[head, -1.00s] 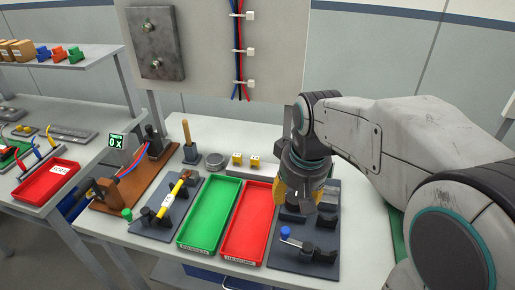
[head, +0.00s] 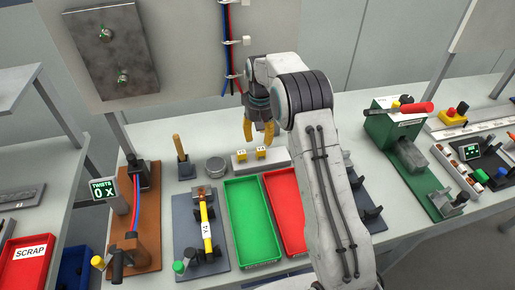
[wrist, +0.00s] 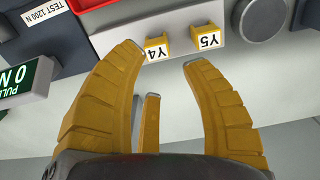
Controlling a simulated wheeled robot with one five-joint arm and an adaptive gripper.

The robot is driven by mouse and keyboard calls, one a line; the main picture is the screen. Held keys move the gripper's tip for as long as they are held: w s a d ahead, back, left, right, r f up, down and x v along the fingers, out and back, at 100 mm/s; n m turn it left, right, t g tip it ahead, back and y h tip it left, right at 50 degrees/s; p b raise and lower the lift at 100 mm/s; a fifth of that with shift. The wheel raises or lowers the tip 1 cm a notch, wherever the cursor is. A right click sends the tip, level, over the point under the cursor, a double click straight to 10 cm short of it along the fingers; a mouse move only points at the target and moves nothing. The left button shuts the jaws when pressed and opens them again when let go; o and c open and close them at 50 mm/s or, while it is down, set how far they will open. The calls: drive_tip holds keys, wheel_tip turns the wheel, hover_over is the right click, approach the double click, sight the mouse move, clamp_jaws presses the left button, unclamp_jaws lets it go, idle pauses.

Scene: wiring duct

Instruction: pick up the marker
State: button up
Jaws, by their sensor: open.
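Two small yellow markers stand on a pale block (head: 280,157) at the back of the bench. In the wrist view one is labelled Y4 (wrist: 157,51) and the other Y5 (wrist: 207,40). In the head view they are the left yellow block (head: 241,155) and the right yellow block (head: 261,153); their labels are too small to read there. My gripper (head: 258,138) is open and empty, above and near the markers. In the wrist view its fingertips (wrist: 164,57) are spread, with Y4 showing between them and Y5 beyond the right finger. Neither marker is held.
A green tray (head: 241,222) and a red tray (head: 283,205) lie in front of the block. A round grey tin (head: 214,167) and a wooden-handled tool (head: 180,150) stand left of it. A fixture with a yellow labelled rod (head: 207,222) is at front left.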

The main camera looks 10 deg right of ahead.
sight(260, 148)
drive_tip(key=shift+w+f, duration=0.15)
drive_tip(key=shift+f, duration=0.4)
drive_tip(key=shift+d+f+p, duration=0.2)
drive_tip(key=shift+f+p, duration=0.95)
drive_tip(key=shift+f, duration=2.2)
drive_tip(key=shift+c, duration=0.3)
drive_tip(key=c, duration=0.5)
drive_tip(key=shift+c, duration=0.2)
